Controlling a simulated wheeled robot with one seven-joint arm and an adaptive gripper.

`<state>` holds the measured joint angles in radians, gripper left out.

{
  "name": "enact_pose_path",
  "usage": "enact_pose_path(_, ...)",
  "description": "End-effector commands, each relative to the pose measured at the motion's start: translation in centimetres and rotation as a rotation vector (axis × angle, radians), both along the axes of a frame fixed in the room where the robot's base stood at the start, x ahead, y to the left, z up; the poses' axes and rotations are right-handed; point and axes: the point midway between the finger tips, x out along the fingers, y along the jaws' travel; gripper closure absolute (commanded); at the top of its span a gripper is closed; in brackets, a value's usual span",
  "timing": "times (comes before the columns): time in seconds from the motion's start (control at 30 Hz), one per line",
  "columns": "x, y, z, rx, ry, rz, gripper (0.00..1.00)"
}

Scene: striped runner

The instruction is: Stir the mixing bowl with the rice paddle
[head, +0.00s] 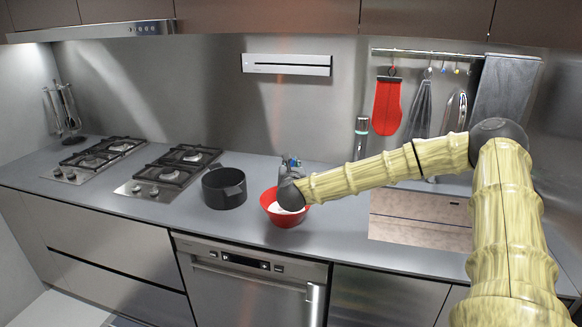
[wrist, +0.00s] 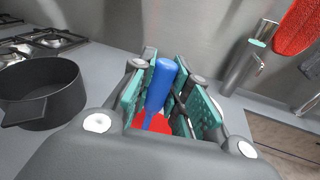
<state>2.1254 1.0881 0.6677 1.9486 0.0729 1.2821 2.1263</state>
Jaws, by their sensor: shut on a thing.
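The rice paddle (wrist: 160,82) has a blue handle that stands between the teal finger pads of my gripper (wrist: 168,98) in the wrist view. My gripper is shut on this handle. The red mixing bowl (head: 272,214) stands on the counter in the head view, with something white inside. My gripper (head: 289,168) is at the bowl in the head view, mostly hidden behind my wrist. A red part of the bowl (wrist: 150,124) shows below the handle in the wrist view. The paddle's lower end is hidden, so I cannot tell how deep it sits.
A dark pot (head: 224,190) stands just left of the bowl; it also shows in the wrist view (wrist: 40,95). Gas burners (head: 170,168) are farther left. A grey bottle (head: 361,140) stands behind. The counter front is clear.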

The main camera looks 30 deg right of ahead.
Motion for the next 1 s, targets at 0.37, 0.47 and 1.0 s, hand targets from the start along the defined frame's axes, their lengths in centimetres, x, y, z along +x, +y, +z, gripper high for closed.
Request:
enact_pose_path(0.37,0.0,0.0,-2.5,0.001,-0.001,0.0,1.0)
enact_pose_path(0.47,0.0,0.0,-3.0,0.001,-0.001,0.0,1.0)
enact_pose_path(1.0,0.0,0.0,-5.2,0.001,-0.001,0.0,1.0)
